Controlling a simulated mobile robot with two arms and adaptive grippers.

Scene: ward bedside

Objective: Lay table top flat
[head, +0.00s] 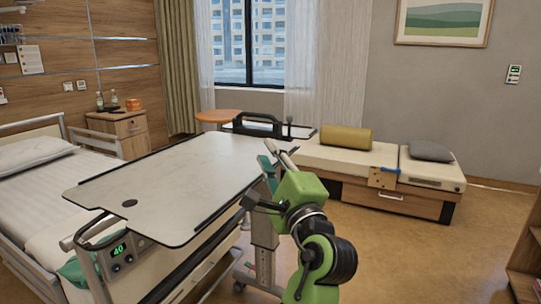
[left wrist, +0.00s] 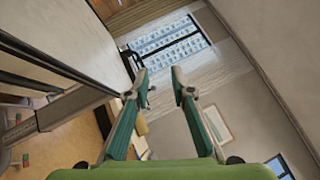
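The table top (head: 165,180) is a pale marbled panel with dark edge strips and a dark round spot near its left corner. It reaches over the bed on a grey column (head: 264,245). It looks slanted, but I cannot tell the exact tilt. My left gripper (head: 277,160) is beside its right edge in the head view. In the left wrist view the gripper (left wrist: 159,78) has its teal fingers apart with nothing between them. A pale panel (left wrist: 75,35), likely the table top, lies left of the fingers there. I cannot tell whether they touch. My right gripper is not in view.
The bed (head: 40,185) with a control panel (head: 119,250) on its rail lies left and under the table top. A bench (head: 345,165) with a yellow bolster (head: 346,138) stands at the back right. A bedside cabinet (head: 120,125) stands behind.

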